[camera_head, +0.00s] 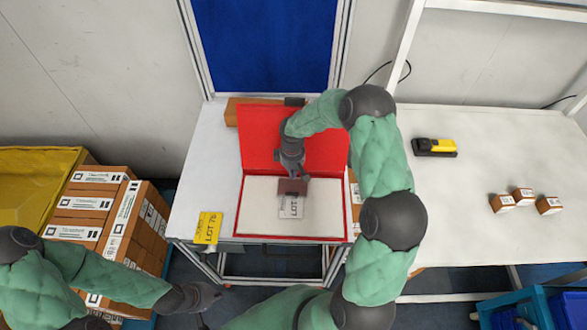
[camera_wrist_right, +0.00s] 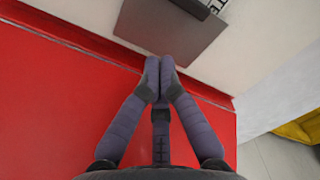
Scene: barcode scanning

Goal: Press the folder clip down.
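The red folder (camera_head: 260,125) lies open on the white table, its lower half holding white paper (camera_head: 255,205). The clip (camera_head: 293,187), a flat grey-brown plate, lies at the top middle of the paper, near the fold. It also shows in the right wrist view (camera_wrist_right: 172,38). A label reading LOT sticks out below the clip. My right gripper (camera_wrist_right: 162,66) has its fingertips together, with nothing seen between them. The tips are at the clip's edge; I cannot tell whether they touch it. My left gripper (camera_head: 205,297) hangs low in front of the table, away from the folder.
A yellow LOT card (camera_head: 208,228) lies at the table's front left. Stacked brown boxes (camera_head: 120,220) stand to the left. A black-and-yellow scanner (camera_head: 434,147) and small boxes (camera_head: 523,195) rest on the right table.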

